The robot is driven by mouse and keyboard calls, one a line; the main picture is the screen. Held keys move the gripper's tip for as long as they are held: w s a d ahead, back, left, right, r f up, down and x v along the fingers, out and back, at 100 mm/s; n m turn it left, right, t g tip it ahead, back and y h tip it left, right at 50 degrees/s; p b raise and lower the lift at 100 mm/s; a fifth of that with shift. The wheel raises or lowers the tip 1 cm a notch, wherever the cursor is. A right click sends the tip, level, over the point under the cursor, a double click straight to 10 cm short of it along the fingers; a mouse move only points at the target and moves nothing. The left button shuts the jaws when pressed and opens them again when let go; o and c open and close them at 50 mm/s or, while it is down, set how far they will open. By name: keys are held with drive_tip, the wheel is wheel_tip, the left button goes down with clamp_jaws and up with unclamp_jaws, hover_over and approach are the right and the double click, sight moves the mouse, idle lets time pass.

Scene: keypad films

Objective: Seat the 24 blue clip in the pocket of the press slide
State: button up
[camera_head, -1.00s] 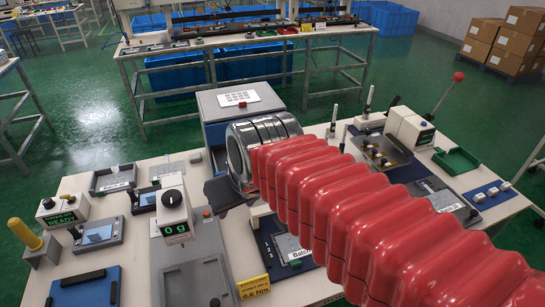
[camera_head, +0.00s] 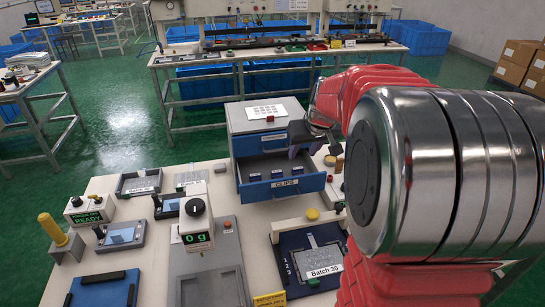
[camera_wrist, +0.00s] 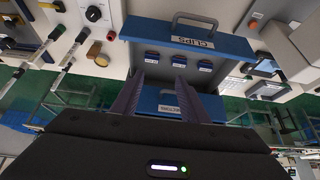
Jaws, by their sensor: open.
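Several small blue clips (camera_head: 277,174) lie in a row in the open blue drawer labelled CLIPS (camera_head: 284,189). In the wrist view, three clips (camera_wrist: 178,61) show in the drawer (camera_wrist: 225,41), their markings too small to read. I cannot tell which is the 24. My gripper (camera_head: 298,141) is open and empty, above the right part of the drawer. In the wrist view, the fingers of my gripper (camera_wrist: 158,92) are spread apart, with the clips beyond them. I cannot make out the press slide or its pocket; my arm covers the bench's right side in the head view.
The grey-blue cabinet (camera_head: 265,117) stands behind the drawer. A Batch 30 tray (camera_head: 297,277), a scale reading 0 g (camera_head: 197,222) and a blue-framed board (camera_head: 103,290) are nearer. A yellow-handled tool (camera_head: 56,230) is at left. Levers and a dial box (camera_wrist: 92,14) show in the wrist view.

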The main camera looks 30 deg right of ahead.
drive_tip(key=shift+w+d+f, duration=0.2)
drive_tip(key=shift+d, duration=0.4)
drive_tip(key=shift+w+d+f, duration=0.2)
drive_tip(key=shift+d, duration=0.35)
approach(298, 168)
drive_tip(key=shift+x, duration=1.65)
drive_tip(key=shift+x, duration=2.6)
drive_tip(key=shift+c, duration=0.2)
